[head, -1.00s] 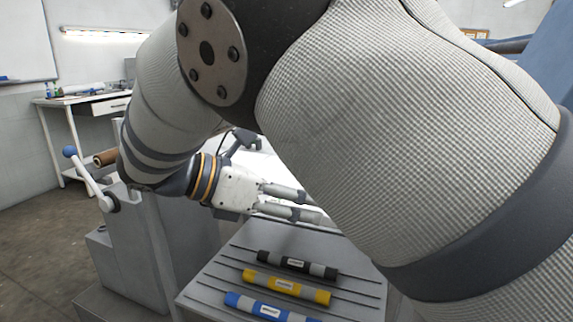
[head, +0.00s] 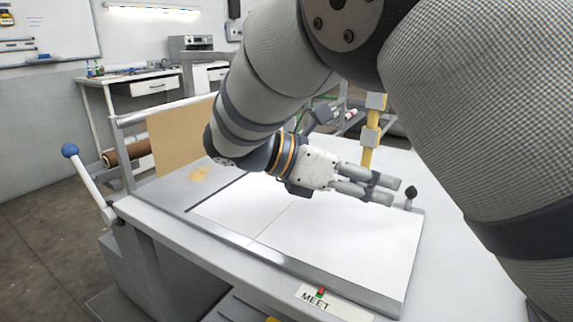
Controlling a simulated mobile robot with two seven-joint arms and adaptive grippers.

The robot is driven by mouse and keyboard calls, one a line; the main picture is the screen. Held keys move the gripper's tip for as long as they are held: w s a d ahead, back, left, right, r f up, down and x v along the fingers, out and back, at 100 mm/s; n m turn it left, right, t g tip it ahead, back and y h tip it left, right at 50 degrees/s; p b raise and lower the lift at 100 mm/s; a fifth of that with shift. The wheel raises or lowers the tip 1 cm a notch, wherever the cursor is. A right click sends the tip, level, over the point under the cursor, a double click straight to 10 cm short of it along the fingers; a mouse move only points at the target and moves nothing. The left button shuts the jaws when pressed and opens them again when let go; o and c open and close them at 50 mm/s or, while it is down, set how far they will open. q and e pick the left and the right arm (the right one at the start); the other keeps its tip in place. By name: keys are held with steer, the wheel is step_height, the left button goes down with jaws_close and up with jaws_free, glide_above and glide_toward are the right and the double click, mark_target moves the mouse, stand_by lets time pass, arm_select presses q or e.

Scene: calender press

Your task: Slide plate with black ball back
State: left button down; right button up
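The black ball (head: 410,192) tops a short dark post at the right back corner of a flat white plate (head: 345,240) on the bench. My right gripper (head: 396,192) is over the back right of the plate, its fingers pointing right. The fingertips are just left of the black ball and look apart from it. The two fingers lie close together in this view, and I cannot tell how far they are open. Nothing held shows between them. My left gripper is not in view.
A lever with a blue ball (head: 70,150) stands at the left bench edge. A yellow post (head: 370,140) rises behind the gripper. A "MEET" label (head: 322,300) with a red and green marker is on the front edge. My own arm covers much of the right.

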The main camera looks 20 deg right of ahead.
mark_target(412, 193)
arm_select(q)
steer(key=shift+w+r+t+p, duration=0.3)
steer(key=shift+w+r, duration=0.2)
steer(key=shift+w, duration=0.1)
arm_select(e)
steer(key=x, duration=0.8)
steer(key=shift+d+f, duration=0.1)
steer(key=shift+d, duration=0.25)
